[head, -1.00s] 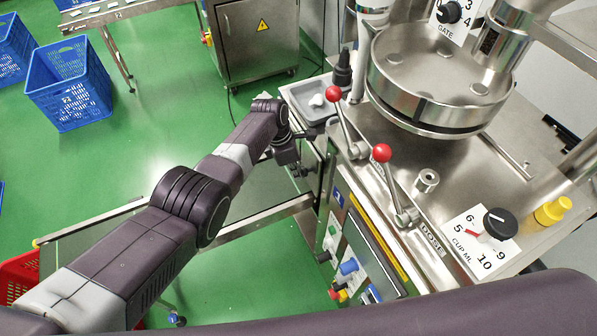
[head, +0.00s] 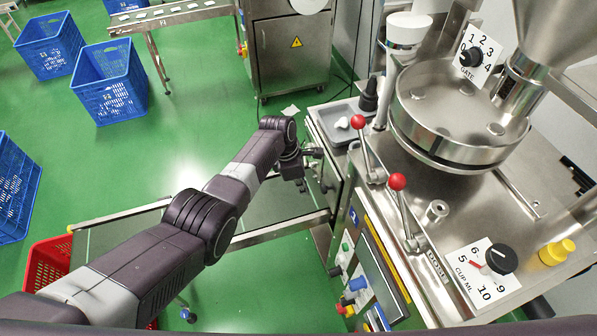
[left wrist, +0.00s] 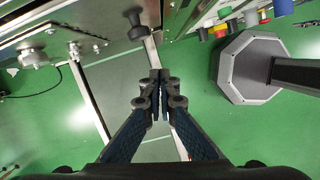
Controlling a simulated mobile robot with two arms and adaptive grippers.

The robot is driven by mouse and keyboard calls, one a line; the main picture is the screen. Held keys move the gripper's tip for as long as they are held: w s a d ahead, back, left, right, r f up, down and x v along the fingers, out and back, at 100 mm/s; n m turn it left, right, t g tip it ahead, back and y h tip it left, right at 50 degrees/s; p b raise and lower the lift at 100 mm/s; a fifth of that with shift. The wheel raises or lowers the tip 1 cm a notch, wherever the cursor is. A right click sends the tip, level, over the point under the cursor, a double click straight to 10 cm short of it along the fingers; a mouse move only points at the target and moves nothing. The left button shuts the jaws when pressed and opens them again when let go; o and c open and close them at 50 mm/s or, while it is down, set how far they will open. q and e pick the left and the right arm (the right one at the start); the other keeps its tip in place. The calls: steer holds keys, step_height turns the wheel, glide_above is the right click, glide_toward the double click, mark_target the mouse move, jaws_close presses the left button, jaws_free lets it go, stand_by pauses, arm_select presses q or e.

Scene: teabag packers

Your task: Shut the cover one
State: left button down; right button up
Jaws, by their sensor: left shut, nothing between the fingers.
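A steel panel on the machine's left side (head: 333,178), below the tray, appears to be the cover. A blue label with a 1 (head: 353,216) sits on the front beside it. My left gripper (head: 300,186) is just left of this panel, pointing down, with a small visible gap. In the left wrist view its fingers (left wrist: 158,84) are together and empty. A dark knob (left wrist: 137,22) on a narrow metal strip (left wrist: 153,52) shows just beyond the fingertips. I cannot tell how far the panel stands open. My right gripper is out of view.
Two red-knobbed levers (head: 358,122) rise from the machine top, beside a grey tray (head: 340,115). A conveyor (head: 275,228) lies below my left arm. A red crate (head: 47,262) and blue crates (head: 108,82) stand left. Green floor is open between.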

arm_select(q)
steer(key=v, duration=0.6)
steer(key=shift+a+p, duration=0.15)
steer(key=shift+p, duration=0.25)
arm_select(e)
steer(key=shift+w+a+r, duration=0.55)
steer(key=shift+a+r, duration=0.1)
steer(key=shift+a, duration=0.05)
